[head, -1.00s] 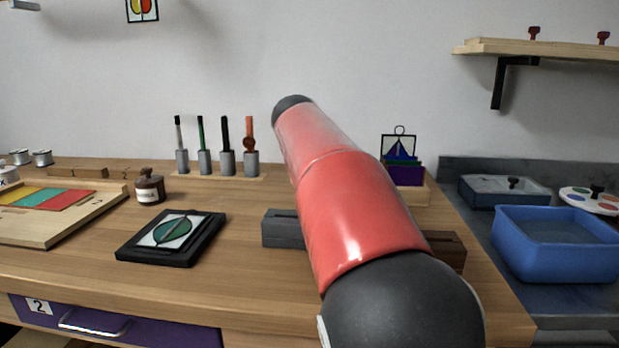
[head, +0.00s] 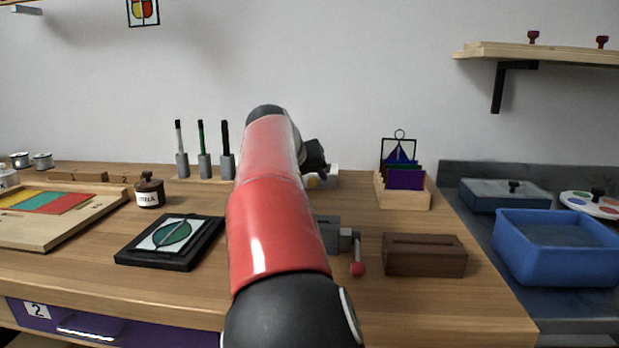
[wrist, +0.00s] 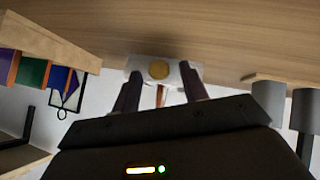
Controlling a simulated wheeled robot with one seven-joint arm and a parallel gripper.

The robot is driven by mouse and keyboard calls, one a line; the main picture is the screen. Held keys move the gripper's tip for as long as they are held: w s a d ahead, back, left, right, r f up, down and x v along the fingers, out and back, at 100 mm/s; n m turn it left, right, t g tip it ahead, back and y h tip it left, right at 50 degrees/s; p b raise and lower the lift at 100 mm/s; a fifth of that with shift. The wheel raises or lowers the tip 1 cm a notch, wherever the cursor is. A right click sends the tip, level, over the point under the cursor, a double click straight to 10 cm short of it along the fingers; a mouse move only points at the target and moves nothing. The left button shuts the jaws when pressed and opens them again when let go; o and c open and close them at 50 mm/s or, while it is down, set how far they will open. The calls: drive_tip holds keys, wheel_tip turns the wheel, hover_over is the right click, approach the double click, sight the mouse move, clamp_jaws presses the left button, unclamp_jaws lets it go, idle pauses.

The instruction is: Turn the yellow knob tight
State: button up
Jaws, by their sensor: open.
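The round yellow knob (wrist: 159,69) sits on a white block (wrist: 190,72) in the wrist view, between my gripper's two dark fingertips. In the head view the yellow knob (head: 312,182) and white block (head: 331,177) show just right of my arm, at the back of the bench. My gripper (wrist: 160,77) is open, its fingers spread to either side of the knob in the picture. I cannot tell whether they touch it. A thin reddish-brown piece (wrist: 160,96) shows between the fingers. My arm hides part of the scene around the block.
A wooden rack with coloured glass (head: 403,194) stands right of the knob. Tools in grey holders (head: 204,163) stand to the left. A grey vise with a red-tipped handle (head: 357,268) and a brown slotted block (head: 425,256) are in front.

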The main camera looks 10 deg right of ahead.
drive_tip(key=shift+w+f, duration=0.1)
drive_tip(key=shift+f, duration=0.05)
clamp_jaws()
drive_tip(key=shift+d, duration=0.1)
drive_tip(key=m+y, duration=0.1)
drive_tip(key=d+y, duration=0.1)
drive_tip(key=y, duration=0.1)
drive_tip(key=shift+m+t+b, duration=0.4)
drive_tip(key=shift+s+d+m+t+y+b, duration=0.15)
drive_tip(key=shift+m+t+y+b, duration=0.25)
drive_tip(key=shift+y, duration=0.55)
drive_tip(key=shift+s+m+t+y+b, duration=0.1)
drive_tip(key=shift+m+t+y+b, duration=0.1)
drive_tip(key=shift+m+t+y, duration=0.55)
drive_tip(key=shift+g, duration=0.35)
